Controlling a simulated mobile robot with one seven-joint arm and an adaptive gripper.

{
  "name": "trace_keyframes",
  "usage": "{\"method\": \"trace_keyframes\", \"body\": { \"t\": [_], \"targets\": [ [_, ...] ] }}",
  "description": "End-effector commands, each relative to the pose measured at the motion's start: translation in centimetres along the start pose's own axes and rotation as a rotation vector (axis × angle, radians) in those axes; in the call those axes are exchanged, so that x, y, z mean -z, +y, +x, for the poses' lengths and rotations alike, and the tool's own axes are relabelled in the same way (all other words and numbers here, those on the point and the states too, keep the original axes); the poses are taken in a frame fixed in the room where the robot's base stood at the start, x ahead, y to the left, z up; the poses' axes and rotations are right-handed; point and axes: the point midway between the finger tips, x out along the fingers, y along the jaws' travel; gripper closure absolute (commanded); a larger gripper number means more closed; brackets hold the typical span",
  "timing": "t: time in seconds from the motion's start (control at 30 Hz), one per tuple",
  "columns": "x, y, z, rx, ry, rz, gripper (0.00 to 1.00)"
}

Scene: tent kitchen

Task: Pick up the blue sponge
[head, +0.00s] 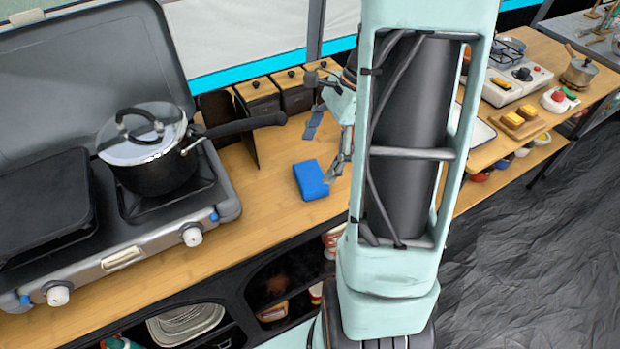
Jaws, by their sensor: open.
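The blue sponge (311,181) lies flat on the wooden counter (262,222), in the middle of the head view, to the right of the camp stove. My gripper (326,148) is just above and behind the sponge, slightly to its right. Its fingers are apart and point downward. One finger is near the sponge's right end; I cannot tell whether they touch. Nothing shows between the fingers. Part of my gripper and wrist is hidden behind my own arm.
A camp stove (125,258) holds a lidded pot (158,168), whose long black handle reaches over the counter toward my gripper. Small canisters with wooden lids (258,92) stand behind the sponge. Bare counter lies left and in front of the sponge. Shelves (285,282) are below.

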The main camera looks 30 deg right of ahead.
Motion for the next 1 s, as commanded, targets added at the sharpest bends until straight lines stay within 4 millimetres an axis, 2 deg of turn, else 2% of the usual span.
{"method": "trace_keyframes", "body": {
  "t": [0.2, 0.3, 0.57, 0.63, 0.87, 1.0],
  "targets": [
    [0.5, 0.5, 3.4, -0.003, -0.001, 0.002, 0.11],
    [0.5, 0.4, 4.4, -0.002, -0.001, 0.001, 0.11],
    [0.5, 0.4, 4.7, 0.000, 0.000, 0.001, 0.11],
    [0.5, 0.4, 4.7, 0.000, 0.000, 0.001, 0.15],
    [0.5, 0.4, 4.7, 0.000, 0.000, 0.001, 0.41],
    [0.5, 0.4, 4.7, 0.000, 0.000, 0.001, 0.42]
  ]
}}
